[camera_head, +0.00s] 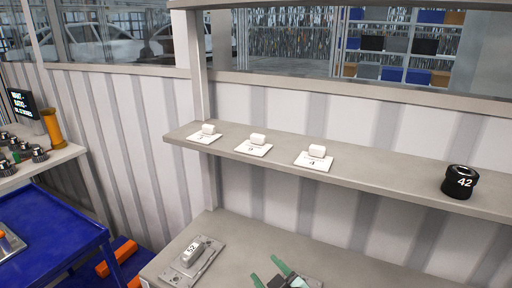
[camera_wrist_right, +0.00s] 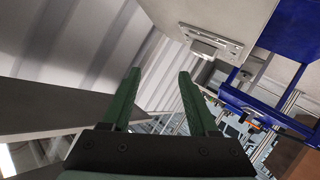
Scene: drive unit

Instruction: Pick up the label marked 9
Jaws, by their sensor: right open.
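Three white labels, each a flat plate with a small white block on it, lie on the wall shelf: the left label (camera_head: 205,137), the middle label (camera_head: 253,149) and the right label (camera_head: 314,162). Their digits are small; the middle one looks like a 9 and the right one like a 4, but I cannot be sure. My right gripper (camera_head: 266,268) shows its green fingers at the bottom of the head view, below and in front of the shelf. In the wrist view it is open and empty (camera_wrist_right: 159,76). My left gripper is out of view.
A black cylinder marked 42 (camera_head: 460,182) stands at the right of the shelf (camera_head: 385,178). A grey plate with a handle marked 52 (camera_head: 193,259) lies on the lower bench (camera_head: 230,236). A blue table (camera_head: 50,235) stands at the left. The shelf between right label and cylinder is clear.

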